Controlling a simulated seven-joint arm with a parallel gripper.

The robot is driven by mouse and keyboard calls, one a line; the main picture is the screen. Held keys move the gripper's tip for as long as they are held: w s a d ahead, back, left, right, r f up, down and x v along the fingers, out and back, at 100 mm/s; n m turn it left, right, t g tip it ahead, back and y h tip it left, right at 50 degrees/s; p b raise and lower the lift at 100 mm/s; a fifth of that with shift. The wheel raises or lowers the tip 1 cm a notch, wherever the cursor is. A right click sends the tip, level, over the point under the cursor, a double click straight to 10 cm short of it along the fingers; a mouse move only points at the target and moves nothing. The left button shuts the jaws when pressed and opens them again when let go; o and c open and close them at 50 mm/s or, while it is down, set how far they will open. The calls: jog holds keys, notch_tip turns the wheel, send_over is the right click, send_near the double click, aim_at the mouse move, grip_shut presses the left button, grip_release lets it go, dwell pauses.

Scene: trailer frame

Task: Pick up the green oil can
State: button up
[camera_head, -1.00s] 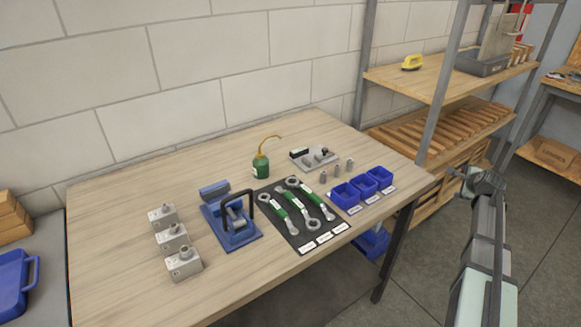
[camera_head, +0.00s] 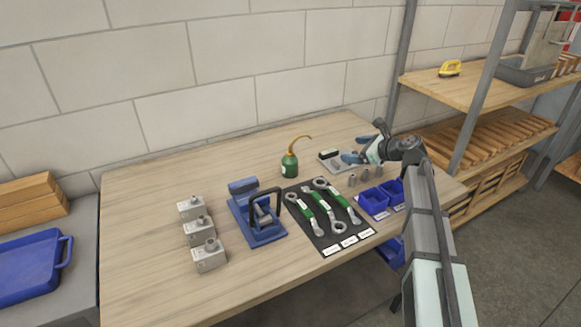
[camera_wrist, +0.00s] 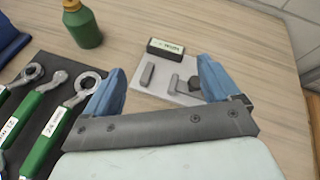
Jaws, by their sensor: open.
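The green oil can (camera_head: 290,164) stands upright toward the back of the wooden table, with a thin brass spout pointing up and to the right. In the wrist view its green body (camera_wrist: 83,27) shows at the top left, with its top cut off by the frame edge. My gripper (camera_head: 358,148) is to the right of the can, above the grey plate with small parts. Its two blue fingers (camera_wrist: 160,85) are spread wide in the wrist view, with nothing held between them. The can is outside the fingers, apart from them.
A black mat with green-handled wrenches (camera_head: 323,213) lies in front of the can. The grey plate (camera_wrist: 180,86) with a black block is under my gripper. Blue bins (camera_head: 374,201) stand at right, a blue clamp-like device (camera_head: 257,215) and grey boxes (camera_head: 208,256) at left. Table left of the can is clear.

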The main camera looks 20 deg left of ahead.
aim_at(285, 161)
jog(key=s+a+g, duration=0.1)
jog(key=s+a, duration=0.1)
jog(key=a, duration=0.1)
jog(key=s+a+g+y, duration=0.1)
jog(key=s+a, duration=0.2)
jog(key=s+a+f+g+y, duration=0.1)
jog(key=s+a, duration=0.2)
jog(key=shift+a+n+g, duration=0.3)
jog(key=shift+g, duration=0.1)
jog(key=shift+s+a+f, duration=0.1)
jog(key=shift+s+a, duration=0.05)
jog(key=shift+a, duration=0.25)
jog(key=x, duration=1.3)
jog(key=shift+a, duration=0.2)
jog(key=shift+c, duration=0.3)
jog(key=c, duration=1.3)
